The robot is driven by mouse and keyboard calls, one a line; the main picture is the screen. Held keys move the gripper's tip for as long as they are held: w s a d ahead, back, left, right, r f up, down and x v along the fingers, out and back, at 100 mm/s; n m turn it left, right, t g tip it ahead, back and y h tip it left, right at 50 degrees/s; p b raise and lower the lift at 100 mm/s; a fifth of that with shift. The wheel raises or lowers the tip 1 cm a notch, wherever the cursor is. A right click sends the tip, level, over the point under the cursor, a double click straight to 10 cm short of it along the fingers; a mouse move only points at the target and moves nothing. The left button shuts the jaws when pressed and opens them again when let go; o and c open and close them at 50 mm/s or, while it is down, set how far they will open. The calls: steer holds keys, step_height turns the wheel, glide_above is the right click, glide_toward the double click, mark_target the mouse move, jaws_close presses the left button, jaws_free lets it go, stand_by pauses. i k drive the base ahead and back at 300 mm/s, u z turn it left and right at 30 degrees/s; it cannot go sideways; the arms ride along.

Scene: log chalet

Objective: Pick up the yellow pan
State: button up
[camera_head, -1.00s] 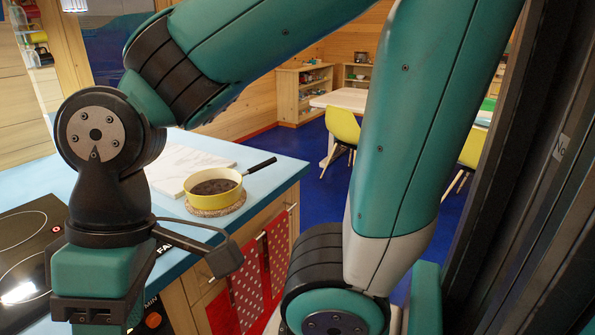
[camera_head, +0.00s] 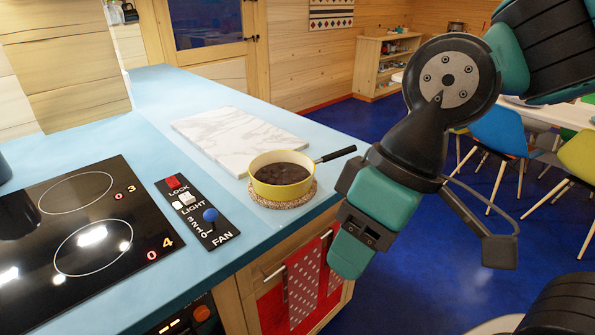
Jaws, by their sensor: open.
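The yellow pan (camera_head: 282,191) has dark contents and a black handle that points right. It sits upright on a round woven trivet (camera_head: 283,203) near the right edge of the blue counter. My gripper (camera_head: 350,262) is to the right of the pan and lower in the picture, beyond the counter edge and pointing down. It is open, seen from the side, and nothing shows in it. It is apart from the pan, and the handle's tip lies close to my wrist in the picture.
A marble board (camera_head: 238,140) lies behind the pan. A black hob (camera_head: 85,235) and a switch panel (camera_head: 192,212) are to the left. Red dotted towels (camera_head: 302,285) hang on the counter front. Blue floor is open to the right, with chairs (camera_head: 503,130) beyond.

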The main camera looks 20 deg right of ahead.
mark_target(278, 175)
steer(key=z, duration=0.05)
steer(key=i, duration=0.6)
steer(key=z, duration=1.35)
